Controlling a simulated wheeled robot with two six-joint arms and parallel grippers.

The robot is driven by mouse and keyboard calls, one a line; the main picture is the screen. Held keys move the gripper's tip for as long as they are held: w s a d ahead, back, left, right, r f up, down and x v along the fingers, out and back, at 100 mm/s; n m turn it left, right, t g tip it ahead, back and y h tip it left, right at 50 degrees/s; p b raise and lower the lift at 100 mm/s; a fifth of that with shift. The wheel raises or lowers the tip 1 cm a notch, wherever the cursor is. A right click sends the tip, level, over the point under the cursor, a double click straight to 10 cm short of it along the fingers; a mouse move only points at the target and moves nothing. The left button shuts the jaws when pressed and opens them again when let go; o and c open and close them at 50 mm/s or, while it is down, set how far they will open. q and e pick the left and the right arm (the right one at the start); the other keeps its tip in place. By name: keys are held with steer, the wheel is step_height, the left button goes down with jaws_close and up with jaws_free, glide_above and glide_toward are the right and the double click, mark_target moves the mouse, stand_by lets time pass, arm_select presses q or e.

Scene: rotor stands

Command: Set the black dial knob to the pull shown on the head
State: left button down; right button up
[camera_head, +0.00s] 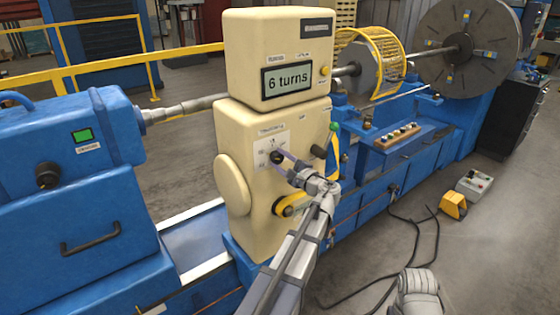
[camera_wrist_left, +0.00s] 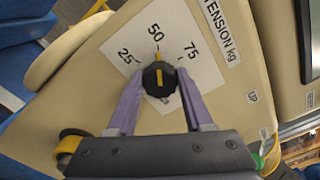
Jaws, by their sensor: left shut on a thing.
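The black dial knob (camera_wrist_left: 159,79) sits on a white scale plate (camera_wrist_left: 190,33) marked 25, 50 and 75, beside the words TENSION kg. Its yellow pointer line points about at the 50 mark. In the head view the knob (camera_head: 277,157) is on the front of the cream machine. My left gripper (camera_wrist_left: 158,88) is shut on the knob, with one purple finger on each side; it also shows in the head view (camera_head: 284,163). My right gripper is not in view.
A yellow-and-black crank (camera_head: 292,205) is below the knob, close to my left wrist. A lever with a green ball (camera_head: 334,127) stands right of the dial. A blue lathe with a large disc (camera_head: 465,50) is behind. A pedal (camera_head: 453,204) and cables lie on the floor.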

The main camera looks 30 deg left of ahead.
arm_select(q)
steer(key=shift+c, duration=1.5)
jaws_free()
steer(key=v, duration=0.8)
steer(key=s+d+f+n+g+h, duration=0.3)
steer(key=s+d+f+h, duration=0.3)
steer(key=s+d+f, duration=0.3)
steer(key=s+d+f+n+g+h, duration=0.25)
steer(key=s+d+f+h, duration=0.35)
steer(key=d+f, duration=0.45)
steer(key=s+d+f+n+g+h, duration=0.1)
steer(key=s+d+f+h, duration=0.1)
steer(key=s+d, duration=0.6)
steer(key=shift+s+d+f+g+h, duration=0.2)
steer(key=shift+s+d+g+h, duration=0.2)
steer(key=shift+d+h, duration=0.4)
